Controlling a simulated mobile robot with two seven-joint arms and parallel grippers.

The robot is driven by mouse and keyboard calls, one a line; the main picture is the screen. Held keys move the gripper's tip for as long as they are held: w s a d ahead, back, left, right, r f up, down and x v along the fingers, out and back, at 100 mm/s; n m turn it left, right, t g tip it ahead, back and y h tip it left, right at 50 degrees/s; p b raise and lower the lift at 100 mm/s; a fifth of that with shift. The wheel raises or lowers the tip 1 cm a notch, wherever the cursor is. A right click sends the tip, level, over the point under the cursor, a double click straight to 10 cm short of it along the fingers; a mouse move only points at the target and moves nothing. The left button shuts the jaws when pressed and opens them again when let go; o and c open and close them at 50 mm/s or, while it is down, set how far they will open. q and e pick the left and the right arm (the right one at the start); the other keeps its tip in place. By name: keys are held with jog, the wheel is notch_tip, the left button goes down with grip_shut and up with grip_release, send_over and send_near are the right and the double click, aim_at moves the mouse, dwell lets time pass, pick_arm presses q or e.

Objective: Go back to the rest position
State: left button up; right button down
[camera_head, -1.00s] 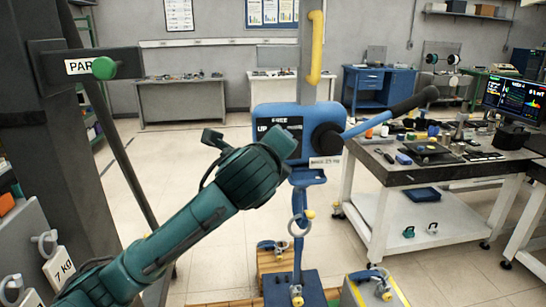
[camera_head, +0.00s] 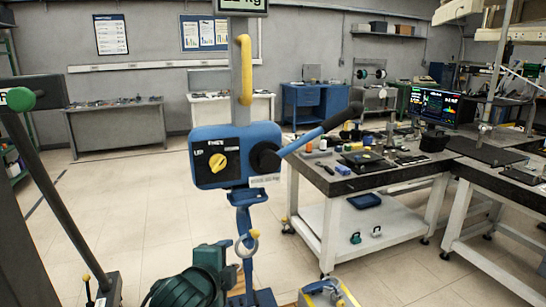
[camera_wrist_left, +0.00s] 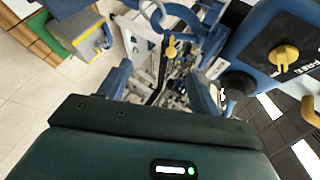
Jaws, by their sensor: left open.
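My left arm (camera_head: 195,287) shows as a dark green part at the bottom of the head view. Its gripper (camera_wrist_left: 160,85) is open in the left wrist view, with a blue finger on each side and nothing held between them. The blue hoist box (camera_head: 200,172) stands above and behind the arm in the head view, with a yellow knob (camera_head: 217,162) and a black-ended lever (camera_head: 325,130). The knob (camera_wrist_left: 283,55) also shows at the right of the wrist view. My right gripper is out of view.
A workbench (camera_head: 350,184) with tools stands to the right. A grey and yellow block (camera_head: 328,292) is low in front. A post with a green-ended black bar (camera_head: 50,93) is at the left. Open tiled floor (camera_head: 130,220) lies between.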

pick_arm(q)
jog(key=s+a+f+n+g+h, duration=0.1)
jog(key=s+f+n, duration=0.45)
jog(key=f, duration=0.35)
jog(key=s+f+n+g, duration=0.1)
jog(key=s+f+n, duration=0.3)
jog(key=s+f, duration=0.4)
jog(key=s+a+f+n, duration=0.3)
jog(key=s+f+n, duration=0.3)
jog(key=s+f, duration=0.4)
jog(key=shift+s+a+g, duration=0.35)
jog(key=shift+s+g, duration=0.05)
jog(key=shift+s, duration=0.5)
